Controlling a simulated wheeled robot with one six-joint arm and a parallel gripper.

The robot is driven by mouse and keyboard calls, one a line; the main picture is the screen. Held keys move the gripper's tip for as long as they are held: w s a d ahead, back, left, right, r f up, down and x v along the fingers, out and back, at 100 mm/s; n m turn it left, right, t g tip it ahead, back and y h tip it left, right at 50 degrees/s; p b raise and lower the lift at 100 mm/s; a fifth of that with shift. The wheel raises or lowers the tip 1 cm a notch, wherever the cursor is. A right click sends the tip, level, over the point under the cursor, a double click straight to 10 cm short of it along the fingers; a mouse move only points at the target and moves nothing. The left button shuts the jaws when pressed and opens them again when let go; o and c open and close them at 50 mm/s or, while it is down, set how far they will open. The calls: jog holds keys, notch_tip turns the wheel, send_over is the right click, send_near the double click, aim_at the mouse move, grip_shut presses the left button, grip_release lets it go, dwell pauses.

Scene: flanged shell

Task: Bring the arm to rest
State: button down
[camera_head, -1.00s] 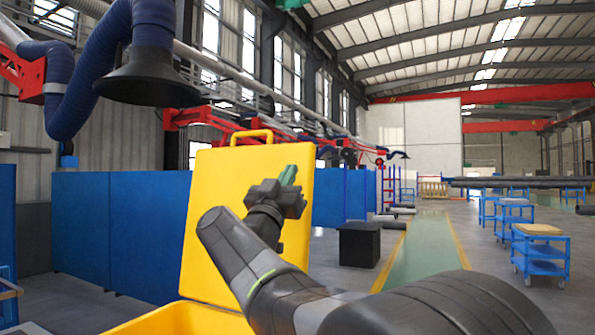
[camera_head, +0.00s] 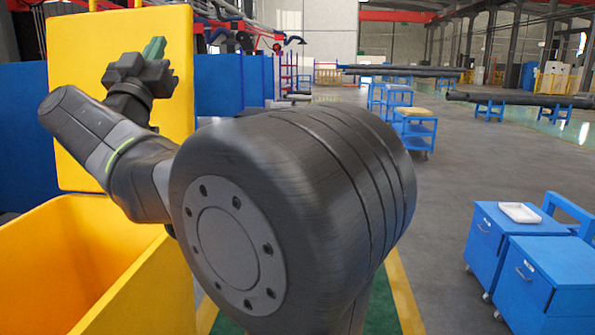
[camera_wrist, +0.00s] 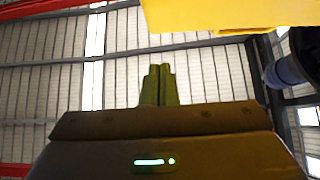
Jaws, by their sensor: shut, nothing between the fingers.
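My gripper (camera_head: 154,47) is raised at the upper left of the head view, in front of a yellow upright lid or panel. Its green fingers are together with nothing between them. In the wrist view my gripper (camera_wrist: 159,85) points up towards the roof, its two fingers side by side and touching. My own arm links fill the middle of the head view and hide part of the floor and the yellow box.
The yellow panel (camera_head: 75,65) stands close behind my gripper, above an open yellow box (camera_head: 95,290). Blue cabinets (camera_head: 500,245) stand at the lower right, one with a white tray (camera_head: 520,212) on top. Blue carts (camera_head: 415,130) stand farther back.

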jog(key=p, duration=0.4)
send_near(181, 5)
jog(key=x, duration=0.5)
